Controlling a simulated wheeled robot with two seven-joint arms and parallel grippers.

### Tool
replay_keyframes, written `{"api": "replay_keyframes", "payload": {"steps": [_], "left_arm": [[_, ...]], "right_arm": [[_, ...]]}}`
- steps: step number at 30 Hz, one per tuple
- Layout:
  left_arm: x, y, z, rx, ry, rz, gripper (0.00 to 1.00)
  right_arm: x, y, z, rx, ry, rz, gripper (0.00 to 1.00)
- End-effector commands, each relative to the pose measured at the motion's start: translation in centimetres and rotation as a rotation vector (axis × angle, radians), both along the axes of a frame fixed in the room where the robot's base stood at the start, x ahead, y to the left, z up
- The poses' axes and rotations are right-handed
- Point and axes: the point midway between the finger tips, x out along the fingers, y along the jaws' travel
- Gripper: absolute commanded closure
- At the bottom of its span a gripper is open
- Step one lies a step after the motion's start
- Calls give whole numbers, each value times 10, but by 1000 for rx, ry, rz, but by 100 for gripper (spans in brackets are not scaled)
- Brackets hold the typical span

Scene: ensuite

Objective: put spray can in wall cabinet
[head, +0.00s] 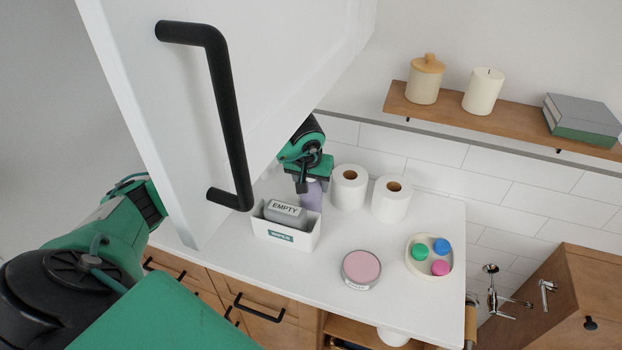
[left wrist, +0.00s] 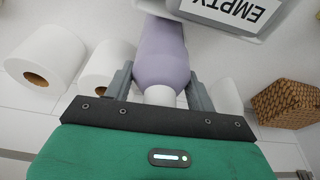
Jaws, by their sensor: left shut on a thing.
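The spray can (head: 311,196) is lilac and shows below my left gripper (head: 308,182) in the head view, just behind a white bin on the counter. In the left wrist view the spray can (left wrist: 163,55) sits between the fingers of my left gripper (left wrist: 160,88), which is shut on it. Its pale top is nearest the gripper. The wall cabinet shows as a white door (head: 130,60) with a black bar handle (head: 227,120). The door hides part of my left arm and the cabinet's inside. I cannot tell whether the can touches the counter. My right gripper is not in view.
The white bin (head: 306,243) holds a grey item labelled EMPTY (head: 285,212). Toilet rolls (head: 349,188) stand close right of the gripper. A pink round tin (head: 361,268) and a tray (head: 417,268) with coloured lids are farther right. A wooden shelf (head: 505,122) hangs above.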

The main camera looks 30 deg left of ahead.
Motion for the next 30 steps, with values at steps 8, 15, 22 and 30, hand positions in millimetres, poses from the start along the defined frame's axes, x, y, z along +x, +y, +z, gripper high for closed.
{"api": "replay_keyframes", "payload": {"steps": [8, 15, 22, 30], "left_arm": [[0, 0, -1, 0, -1, 0, 87], [0, 0, -3, 0, 0, 0, 22], [0, 0, -3, 0, 0, 0, 22], [-3, -1, 15, 0, -5, 1, 22]], "right_arm": [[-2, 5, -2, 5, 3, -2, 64], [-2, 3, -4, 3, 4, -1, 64], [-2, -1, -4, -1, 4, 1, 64], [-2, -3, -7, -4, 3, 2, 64]]}}
